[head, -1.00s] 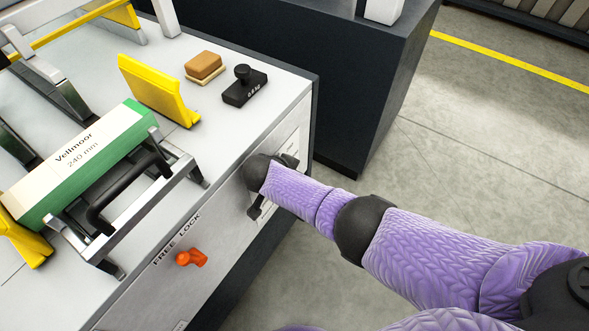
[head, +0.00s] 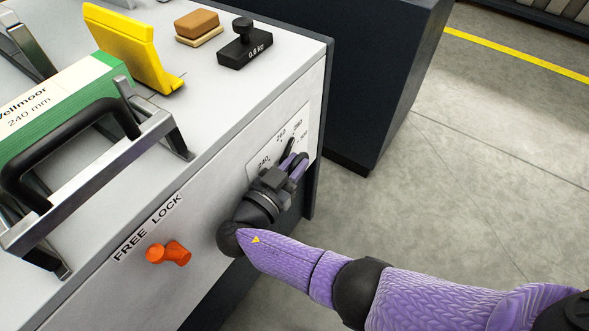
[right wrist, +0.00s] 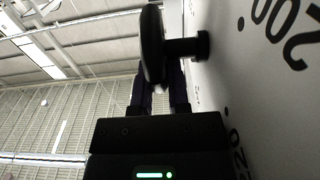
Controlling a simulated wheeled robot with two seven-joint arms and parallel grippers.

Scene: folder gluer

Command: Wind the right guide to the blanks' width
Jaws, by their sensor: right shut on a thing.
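The stack of blanks (head: 62,105) is green and cream with a "240 mm" label, under a black-handled metal frame. A yellow guide (head: 130,45) stands beside it on the machine top. On the front panel a printed dial scale (head: 273,146) surrounds a black crank (head: 290,147), partly hidden by my right gripper (head: 297,166). That gripper is shut on the crank. In the right wrist view the crank's dark round part (right wrist: 151,45) stands off the panel on a short shaft, with my fingers (right wrist: 160,100) at it. My left gripper is not in view.
An orange lock lever (head: 168,253) sits below the "FREE LOCK" lettering on the panel. A 0.6 kg black weight (head: 244,48) and a brown block (head: 196,26) stand on the machine top. A dark cabinet (head: 375,70) is behind. The floor at right is clear.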

